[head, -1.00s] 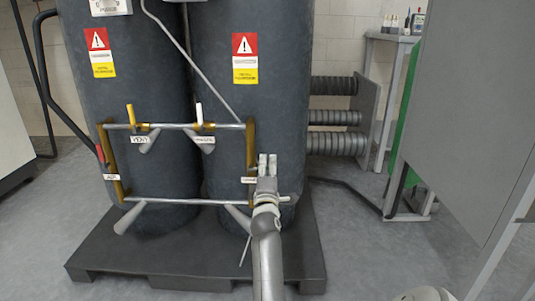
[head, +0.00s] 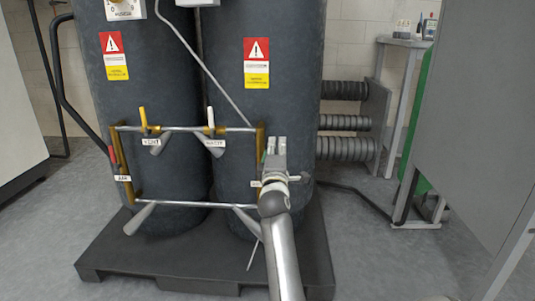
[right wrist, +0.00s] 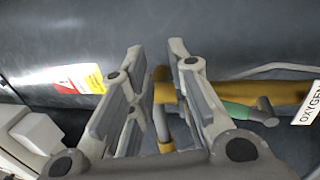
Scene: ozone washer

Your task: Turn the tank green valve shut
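The green valve handle (right wrist: 246,111) shows in the right wrist view, to the right of my right gripper's fingers, on a brass pipe (right wrist: 290,90) in front of the dark tank. A white tag reading OXYGEN (right wrist: 312,104) is at its right end. My right gripper (right wrist: 158,82) is open, with nothing clearly held between its fingers. The handle lies outside the finger gap. My left gripper is not in view.
Two dark tanks (head: 285,40) stand on a black pallet (head: 160,270). A grey panel (head: 470,120) stands at the right. Floor between is clear.

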